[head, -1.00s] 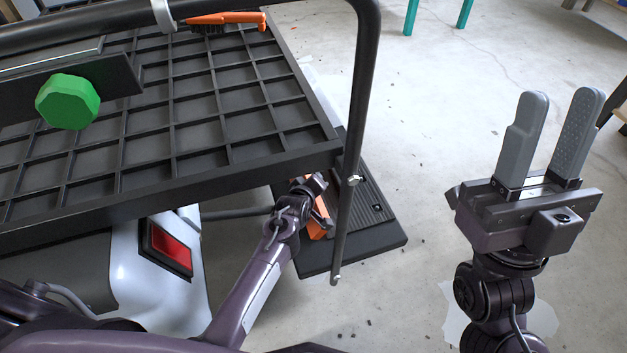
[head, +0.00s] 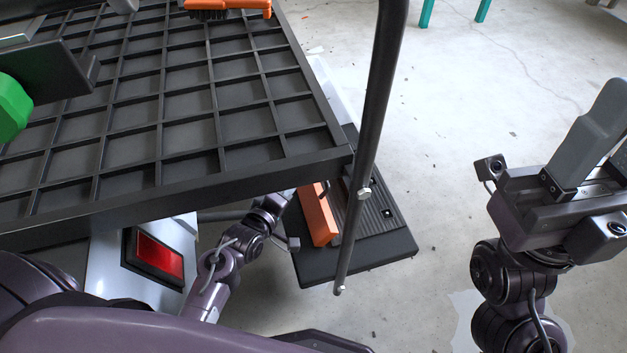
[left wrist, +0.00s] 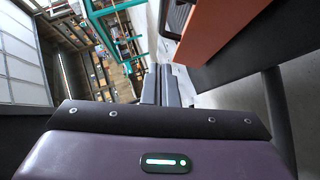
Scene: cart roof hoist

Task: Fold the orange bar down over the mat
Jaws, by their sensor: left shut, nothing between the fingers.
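The orange bar (head: 318,215) is at the left side of the ribbed dark mat (head: 378,210) on a black platform low behind the cart. It seems to stand up beside the mat, not across it; its exact tilt is unclear. The bar also fills the upper part of the left wrist view (left wrist: 222,25). My left gripper's fingers (left wrist: 160,85) are shut and empty, to the left of the bar in that view, apart from it. In the head view the roof edge hides that gripper. My right gripper (head: 606,150) is open and empty at the right, partly cut off.
The black gridded roof (head: 180,105) overhangs my left arm. A dark slanting pole (head: 372,110) crosses in front of the mat. A green knob (head: 12,108) and an orange brush (head: 238,8) are above. A red tail light (head: 155,257) is below.

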